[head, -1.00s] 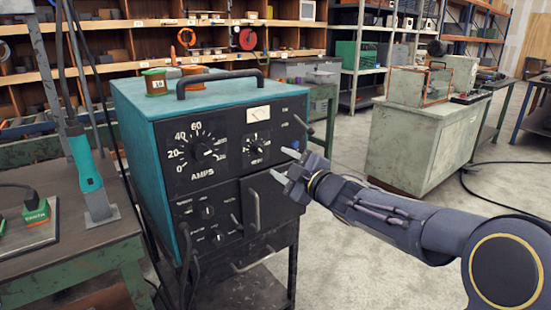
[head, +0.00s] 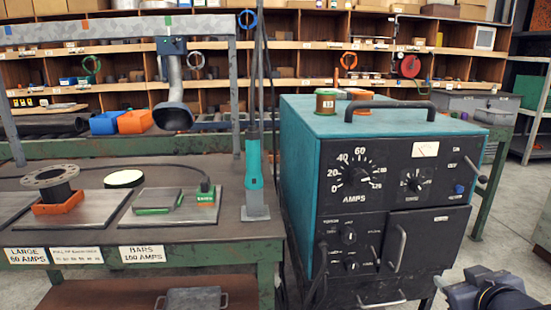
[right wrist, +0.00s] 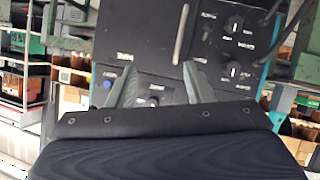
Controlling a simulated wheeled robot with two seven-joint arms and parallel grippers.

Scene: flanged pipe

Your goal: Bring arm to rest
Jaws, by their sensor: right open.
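My right gripper (head: 468,280) is at the bottom right of the head view, in front of and to the right of the teal and black welding machine (head: 300,150). In the right wrist view its two fingers (right wrist: 160,78) stand apart with nothing between them. The machine's black front panel (right wrist: 150,35) lies beyond them, with knobs and a handle. The forearm is mostly outside the head view. My left gripper is not in view. A flanged pipe (head: 52,183) stands on an orange block at the left of the bench.
Shelves (head: 300,60) line the back. Bare floor (head: 500,230) shows at the right.

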